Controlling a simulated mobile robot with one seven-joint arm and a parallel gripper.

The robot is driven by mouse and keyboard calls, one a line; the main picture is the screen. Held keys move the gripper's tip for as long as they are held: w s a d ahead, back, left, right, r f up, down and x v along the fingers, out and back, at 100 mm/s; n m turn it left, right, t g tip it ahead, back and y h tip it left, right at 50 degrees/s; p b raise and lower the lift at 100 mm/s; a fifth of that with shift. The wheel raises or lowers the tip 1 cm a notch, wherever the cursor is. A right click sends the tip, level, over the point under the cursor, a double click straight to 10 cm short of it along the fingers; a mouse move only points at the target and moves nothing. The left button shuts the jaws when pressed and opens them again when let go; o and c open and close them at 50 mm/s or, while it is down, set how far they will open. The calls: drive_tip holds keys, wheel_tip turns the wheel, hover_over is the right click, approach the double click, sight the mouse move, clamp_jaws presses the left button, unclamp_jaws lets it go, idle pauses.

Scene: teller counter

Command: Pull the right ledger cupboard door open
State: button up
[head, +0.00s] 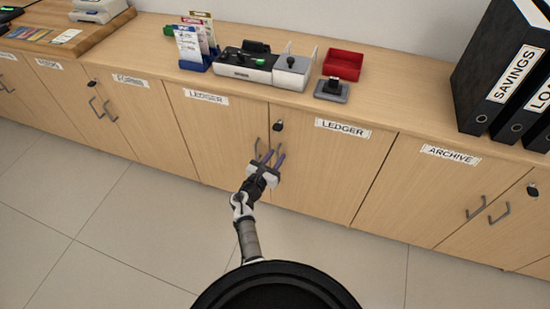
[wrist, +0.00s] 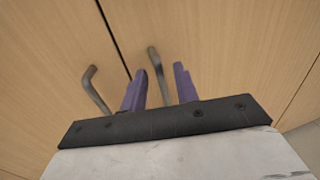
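The right ledger cupboard door (head: 325,165) is shut, flush with the cupboard front, with a white LEDGER label (head: 342,129) at its top. It also shows in the wrist view (wrist: 220,40). Its grey bar handle (wrist: 156,68) stands just right of the door seam. My gripper (head: 269,154) is in front of the two ledger handles. In the wrist view its purple fingers (wrist: 159,82) are apart, with the right door's handle between them. The handle looks nearer the left finger; I cannot tell whether they touch. My gripper partly hides the handles in the head view.
The left ledger door (head: 215,140) is shut, and its handle (wrist: 96,90) is left of my fingers. A dark lock (head: 279,126) is on the right door. The archive door (head: 430,195) is shut on the right. The tiled floor (head: 130,215) in front is clear.

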drive_tip(key=shift+w, duration=0.1)
clamp_jaws()
idle(0.5)
